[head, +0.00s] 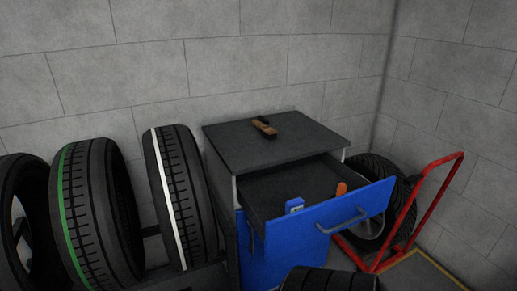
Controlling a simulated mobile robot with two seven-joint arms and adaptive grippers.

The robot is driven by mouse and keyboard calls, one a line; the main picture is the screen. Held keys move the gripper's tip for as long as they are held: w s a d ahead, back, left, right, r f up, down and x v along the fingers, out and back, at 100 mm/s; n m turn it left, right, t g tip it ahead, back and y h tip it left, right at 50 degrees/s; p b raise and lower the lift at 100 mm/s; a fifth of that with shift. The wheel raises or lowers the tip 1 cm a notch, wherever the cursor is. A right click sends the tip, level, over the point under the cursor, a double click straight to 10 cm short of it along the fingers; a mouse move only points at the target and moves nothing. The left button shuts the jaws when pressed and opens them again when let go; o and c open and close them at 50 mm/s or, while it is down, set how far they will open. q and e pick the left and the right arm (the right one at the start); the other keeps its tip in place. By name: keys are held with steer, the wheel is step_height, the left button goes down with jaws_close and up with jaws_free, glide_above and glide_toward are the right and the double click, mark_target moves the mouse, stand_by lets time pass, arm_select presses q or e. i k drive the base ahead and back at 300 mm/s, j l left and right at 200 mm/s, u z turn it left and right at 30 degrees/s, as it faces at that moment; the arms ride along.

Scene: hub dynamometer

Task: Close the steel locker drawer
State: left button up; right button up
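The steel locker (222,178) stands against the back wall, with a dark top and a blue front. Its upper drawer (330,225) is pulled well out toward the front right. The drawer front is blue with a grey bar handle (342,222). Inside the drawer lie a small blue-and-white item (295,205) and an orange item (341,189), both partly hidden by the drawer front. Neither of my grippers shows in the head view.
A brush-like wooden object (264,127) lies on the locker top. Several tyres stand at the left, including a green-striped one (97,215). A red hand truck (412,207) and a wheel (376,215) stand close right of the drawer. Another tyre (330,280) is at the bottom front.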

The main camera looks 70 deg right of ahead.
mark_target(263, 195)
steer(key=z, duration=2.7)
